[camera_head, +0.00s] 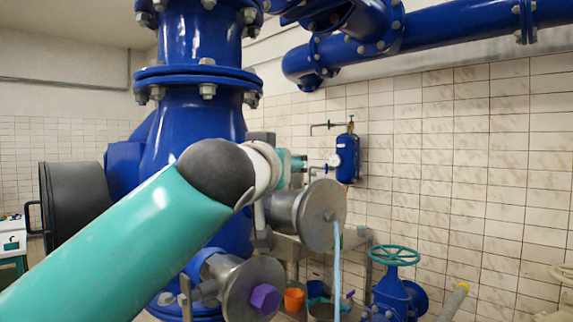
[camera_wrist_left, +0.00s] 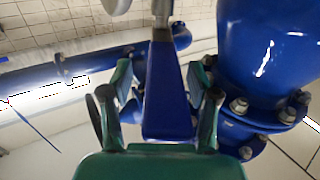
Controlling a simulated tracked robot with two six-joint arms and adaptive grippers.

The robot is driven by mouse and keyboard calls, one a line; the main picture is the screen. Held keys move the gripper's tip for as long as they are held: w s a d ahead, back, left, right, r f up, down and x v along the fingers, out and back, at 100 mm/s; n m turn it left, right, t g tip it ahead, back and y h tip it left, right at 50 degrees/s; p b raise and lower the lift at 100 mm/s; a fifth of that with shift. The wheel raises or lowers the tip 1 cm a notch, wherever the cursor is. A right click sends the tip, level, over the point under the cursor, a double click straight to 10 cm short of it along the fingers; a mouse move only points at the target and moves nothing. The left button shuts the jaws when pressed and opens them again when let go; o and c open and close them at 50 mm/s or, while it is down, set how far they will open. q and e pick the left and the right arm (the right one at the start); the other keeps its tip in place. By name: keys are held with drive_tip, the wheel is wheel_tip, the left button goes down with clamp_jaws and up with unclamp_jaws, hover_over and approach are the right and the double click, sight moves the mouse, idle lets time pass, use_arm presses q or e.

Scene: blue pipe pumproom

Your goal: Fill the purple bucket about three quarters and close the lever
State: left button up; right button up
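My left arm reaches in from the left in the head view. Its gripper (camera_head: 288,166) is mostly hidden behind my wrist. In the left wrist view the gripper (camera_wrist_left: 159,75) is open, with a finger on each side of a tapered blue lever (camera_wrist_left: 169,105) and visible gaps. Water (camera_head: 337,265) pours from a round metal flange (camera_head: 325,215) and runs down past the lower picture edge. Where it lands is out of view. A purple hexagonal piece (camera_head: 264,298) sits on a lower flange. I cannot make out a purple bucket for certain. My right gripper is not in view.
Thick blue pipework (camera_head: 200,110) stands close to my left arm. An orange bucket (camera_head: 293,299) and a blue bucket (camera_head: 317,289) are low behind the stream. A valve with a green handwheel (camera_head: 394,255) stands to the right. A small blue tank (camera_head: 347,158) hangs on the tiled wall.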

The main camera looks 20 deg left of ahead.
use_arm(q)
drive_tip(key=shift+a, duration=0.15)
drive_tip(key=s, duration=1.2)
drive_tip(key=shift+d, duration=0.2)
idle(1.1)
